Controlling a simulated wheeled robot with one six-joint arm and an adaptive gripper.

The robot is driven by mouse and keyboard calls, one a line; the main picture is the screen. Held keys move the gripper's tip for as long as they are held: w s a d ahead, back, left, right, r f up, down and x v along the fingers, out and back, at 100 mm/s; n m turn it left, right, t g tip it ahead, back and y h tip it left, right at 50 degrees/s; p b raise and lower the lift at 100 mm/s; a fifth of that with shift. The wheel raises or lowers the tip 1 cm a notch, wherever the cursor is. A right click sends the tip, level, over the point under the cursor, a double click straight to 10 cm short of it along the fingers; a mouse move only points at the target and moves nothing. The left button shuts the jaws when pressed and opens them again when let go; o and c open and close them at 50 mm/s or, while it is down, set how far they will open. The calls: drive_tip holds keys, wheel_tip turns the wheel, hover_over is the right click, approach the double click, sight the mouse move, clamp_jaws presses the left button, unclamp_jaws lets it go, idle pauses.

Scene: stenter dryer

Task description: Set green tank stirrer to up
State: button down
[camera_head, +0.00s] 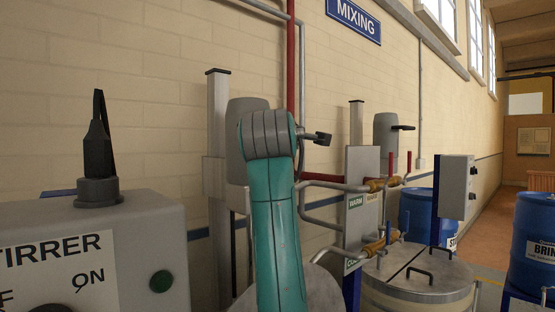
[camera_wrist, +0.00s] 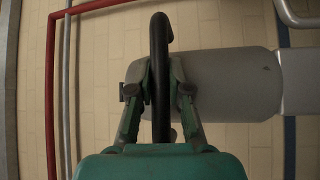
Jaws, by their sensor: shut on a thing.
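A grey stirrer motor head (camera_head: 245,106) sits by an upright post (camera_head: 217,130) in front of the wall, partly behind my teal arm. In the wrist view the same grey motor head (camera_wrist: 235,85) lies sideways across the picture. A black handle bar (camera_wrist: 160,35) passes in front of it. My gripper (camera_wrist: 161,75) is shut on this black handle, one finger on each side. In the head view a dark end (camera_head: 322,139) shows to the right of my wrist; the fingers are hidden there. I cannot tell the tank's colour.
A stirrer switch box (camera_head: 150,245) stands near at left. A valve panel (camera_head: 360,205) with pipes is right of my arm. A second stirrer motor (camera_head: 386,133), a lidded tank (camera_head: 425,283) and blue drums (camera_head: 535,235) stand further right. A red pipe (camera_head: 291,60) runs up the wall.

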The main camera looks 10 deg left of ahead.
drive_tip(key=shift+s+r, duration=0.1)
drive_tip(key=shift+r, duration=1.8)
drive_tip(key=c, duration=1.1)
unclamp_jaws()
drive_tip(key=shift+f, duration=0.1)
drive_tip(key=shift+s, duration=0.25)
drive_tip(key=s+d+f, duration=0.1)
drive_tip(key=s, duration=1)
drive_tip(key=shift+d+f, duration=0.15)
drive_tip(key=shift+f, duration=0.2)
